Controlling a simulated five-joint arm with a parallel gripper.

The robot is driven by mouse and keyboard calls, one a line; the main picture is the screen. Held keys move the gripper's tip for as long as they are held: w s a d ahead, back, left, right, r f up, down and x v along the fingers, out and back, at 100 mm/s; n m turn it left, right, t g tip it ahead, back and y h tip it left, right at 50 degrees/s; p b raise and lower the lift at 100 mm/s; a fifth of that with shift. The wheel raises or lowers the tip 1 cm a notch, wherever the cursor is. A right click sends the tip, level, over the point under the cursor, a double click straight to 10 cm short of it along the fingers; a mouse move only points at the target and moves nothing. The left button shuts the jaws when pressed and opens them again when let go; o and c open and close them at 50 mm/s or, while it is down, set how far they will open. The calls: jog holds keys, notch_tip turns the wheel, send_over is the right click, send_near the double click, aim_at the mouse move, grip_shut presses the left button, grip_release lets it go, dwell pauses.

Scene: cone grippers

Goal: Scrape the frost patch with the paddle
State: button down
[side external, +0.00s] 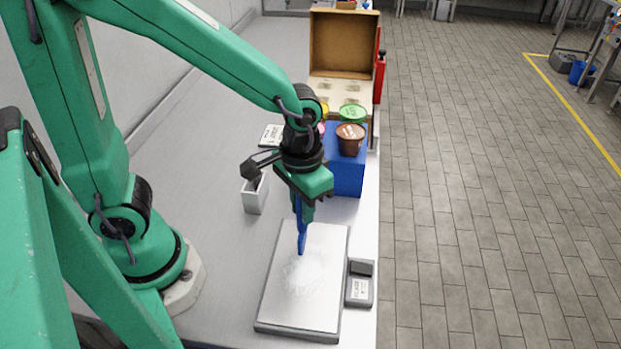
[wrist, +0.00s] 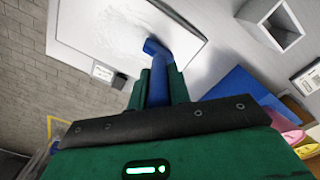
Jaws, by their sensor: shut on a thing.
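My gripper (side external: 303,207) is shut on the blue paddle (side external: 301,236), which points down over the metal plate (side external: 325,245). The white frost patch (side external: 303,276) lies on the plate's middle, just below and in front of the paddle tip. In the wrist view the paddle (wrist: 158,62) runs out from between my gripper's fingers (wrist: 160,85), and its end overlaps the plate (wrist: 185,35) beside the pale frost (wrist: 118,28). I cannot tell whether the tip touches the surface.
A small grey device (side external: 359,290) sits at the plate's right. A white open holder (side external: 255,194) stands to the left behind it. A blue block (side external: 348,178) with tubs, including a brown one (side external: 351,138), is behind my gripper. The bench left of the plate is clear.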

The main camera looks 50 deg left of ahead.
jog(key=shift+s+d, duration=3.2)
jog(key=shift+d, duration=1.65)
jog(key=shift+w+a, duration=3.9)
jog(key=shift+w, duration=0.85)
notch_tip(320, 180, up, 8)
